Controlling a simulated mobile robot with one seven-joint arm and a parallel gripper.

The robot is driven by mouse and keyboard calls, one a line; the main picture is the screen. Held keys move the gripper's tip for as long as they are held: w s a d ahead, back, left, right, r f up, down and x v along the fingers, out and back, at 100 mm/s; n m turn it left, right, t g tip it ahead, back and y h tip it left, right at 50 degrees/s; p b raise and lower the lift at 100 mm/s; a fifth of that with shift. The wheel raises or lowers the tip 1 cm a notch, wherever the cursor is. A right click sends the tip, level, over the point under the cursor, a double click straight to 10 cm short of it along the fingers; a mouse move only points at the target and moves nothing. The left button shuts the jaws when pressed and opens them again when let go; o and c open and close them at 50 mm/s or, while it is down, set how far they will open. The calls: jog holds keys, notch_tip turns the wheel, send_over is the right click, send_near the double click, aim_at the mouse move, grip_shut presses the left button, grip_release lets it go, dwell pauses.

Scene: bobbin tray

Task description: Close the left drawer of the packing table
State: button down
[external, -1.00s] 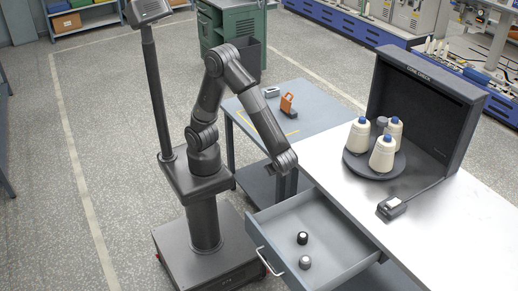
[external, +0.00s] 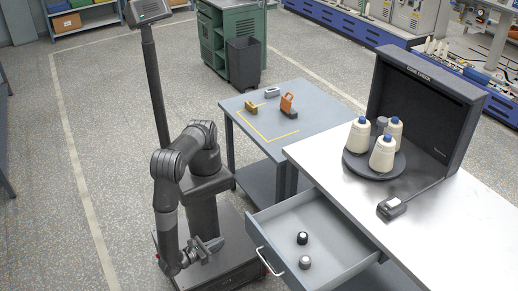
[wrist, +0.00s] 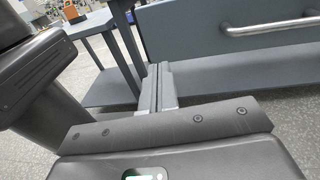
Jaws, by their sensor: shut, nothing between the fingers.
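The left drawer (external: 338,266) of the packing table (external: 440,212) is pulled out. A black-and-white item (external: 302,238) and a grey one (external: 305,262) stand inside it. Its front has a light bar handle (external: 268,262). My gripper (external: 218,243) is low in front of my base, left of the drawer front and apart from it. In the wrist view the fingers (wrist: 157,85) are together and empty, with the drawer front (wrist: 215,58) and its handle (wrist: 270,27) beyond them to the right.
A smaller blue-grey table (external: 262,150) with an orange-handled item (external: 287,102) stands behind. Cones of thread (external: 382,155) on a round stand and a dark hooded panel (external: 462,110) are on the packing table. The floor left of my base is clear.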

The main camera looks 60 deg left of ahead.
aim_at(285, 218)
jog(key=shift+m+t+h, duration=0.3)
jog(key=shift+m+h, duration=0.4)
jog(key=shift+h, duration=0.1)
jog(key=w, duration=0.4)
jog(key=w+f, duration=0.1)
jog(key=w, duration=0.3)
jog(key=w+a, duration=0.1)
jog(key=w, duration=0.3)
jog(key=shift+f, duration=0.3)
jog(key=w, duration=3.6)
jog(key=shift+r, duration=0.1)
jog(key=s, duration=1.5)
